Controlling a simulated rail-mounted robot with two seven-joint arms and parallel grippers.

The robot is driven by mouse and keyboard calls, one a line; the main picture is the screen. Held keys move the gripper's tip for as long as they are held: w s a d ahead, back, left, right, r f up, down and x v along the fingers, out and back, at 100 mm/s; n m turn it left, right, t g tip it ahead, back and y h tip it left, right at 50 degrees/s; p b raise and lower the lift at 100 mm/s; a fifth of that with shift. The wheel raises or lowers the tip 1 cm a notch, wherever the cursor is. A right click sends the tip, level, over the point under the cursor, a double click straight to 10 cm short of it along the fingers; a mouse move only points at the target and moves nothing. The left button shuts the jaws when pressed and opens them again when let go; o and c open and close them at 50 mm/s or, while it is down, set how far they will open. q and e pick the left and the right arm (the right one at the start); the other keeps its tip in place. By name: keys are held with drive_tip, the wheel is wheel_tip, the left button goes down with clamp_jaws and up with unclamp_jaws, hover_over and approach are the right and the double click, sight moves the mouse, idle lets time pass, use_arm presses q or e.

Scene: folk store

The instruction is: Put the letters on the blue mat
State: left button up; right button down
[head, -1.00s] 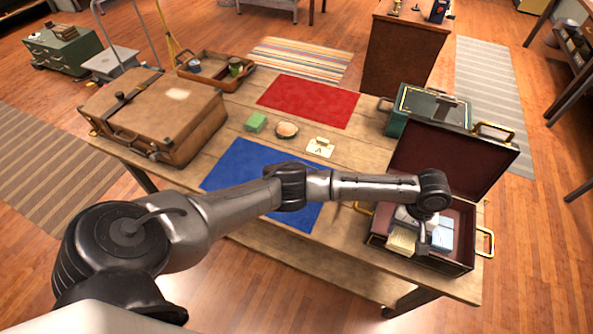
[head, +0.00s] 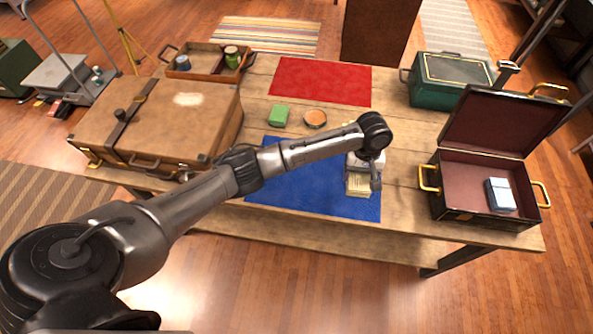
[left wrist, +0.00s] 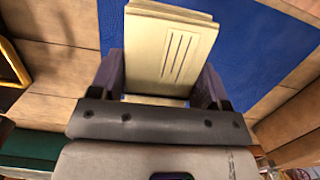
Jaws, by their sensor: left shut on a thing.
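My left gripper (head: 364,176) is shut on a cream bundle of letters (head: 358,186), held over the right part of the blue mat (head: 300,192). In the left wrist view the letters (left wrist: 172,50) sit between the two fingers (left wrist: 160,86), with dark lines on their face. The blue mat (left wrist: 260,45) shows behind them. I cannot tell whether the bundle touches the mat. The rest of the mat looks bare, partly hidden by my arm. My right gripper is not in view.
An open dark case (head: 448,203) at the right holds a blue-and-white pack (head: 500,195). A closed brown suitcase (head: 190,125) stands left. A green block (head: 278,116) and a round tin (head: 315,118) lie behind the mat. Further back are a red mat (head: 320,82), a tray (head: 205,70) and a green box (head: 450,80).

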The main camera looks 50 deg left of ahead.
use_arm(q)
drive_tip(key=b, duration=0.1)
hover_over(314, 191)
wheel_tip(314, 191, down, 7)
drive_tip(key=shift+w+a, duration=0.1)
drive_tip(key=shift+w, duration=0.05)
drive_tip(key=shift+f+b, duration=0.6)
drive_tip(key=shift+f, duration=1.5)
drive_tip(key=o, duration=0.9)
drive_tip(key=shift+o, duration=0.2)
